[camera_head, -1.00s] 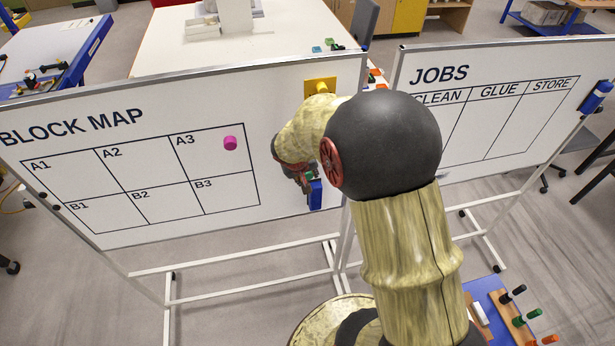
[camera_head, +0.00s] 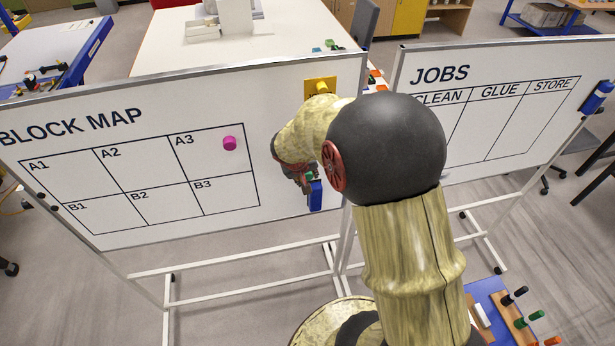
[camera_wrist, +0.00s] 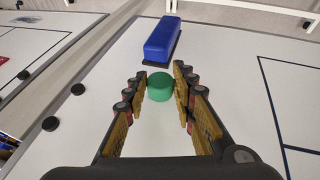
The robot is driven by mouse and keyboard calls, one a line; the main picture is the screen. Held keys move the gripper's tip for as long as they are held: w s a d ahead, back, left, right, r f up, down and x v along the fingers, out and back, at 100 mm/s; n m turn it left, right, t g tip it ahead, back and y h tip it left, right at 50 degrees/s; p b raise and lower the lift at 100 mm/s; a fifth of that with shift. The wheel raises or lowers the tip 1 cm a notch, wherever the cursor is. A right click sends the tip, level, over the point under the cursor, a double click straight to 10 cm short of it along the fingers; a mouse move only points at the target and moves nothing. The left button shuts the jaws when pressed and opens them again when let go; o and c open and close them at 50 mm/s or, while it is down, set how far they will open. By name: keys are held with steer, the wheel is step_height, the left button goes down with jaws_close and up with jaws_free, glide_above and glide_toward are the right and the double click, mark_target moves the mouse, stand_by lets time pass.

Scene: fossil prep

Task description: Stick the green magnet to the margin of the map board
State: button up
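The map board (camera_head: 75,235), titled BLOCK MAP, stands upright at the left in the head view, with a grid of A1 to B3. Its bare right margin shows beside the grid. The green magnet (camera_wrist: 160,87) is a round disc between my fingertips in the wrist view, with a finger against each side. In the head view it is a small green spot (camera_head: 309,175) near the board's right margin. My gripper (camera_wrist: 161,80) is shut on it, close to the board's face; whether the magnet touches the board I cannot tell. My arm hides part of the margin.
A blue eraser (camera_wrist: 162,40) sits on the board just beyond the magnet. A magenta magnet (camera_head: 229,143) is in cell A3. A yellow piece (camera_head: 319,86) is at the board's upper right. The JOBS board (camera_head: 490,130) stands close by on the right.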

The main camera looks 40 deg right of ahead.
steer(key=shift+c, duration=1.1)
steer(key=shift+w+d, duration=0.35)
steer(key=shift+w, duration=0.35)
steer(key=o, duration=0.8)
steer(key=shift+o, duration=0.4)
steer(key=shift+s, duration=0.1)
steer(key=s+a+b, duration=0.3)
steer(key=s, duration=0.3)
steer(key=shift+s, duration=0.1)
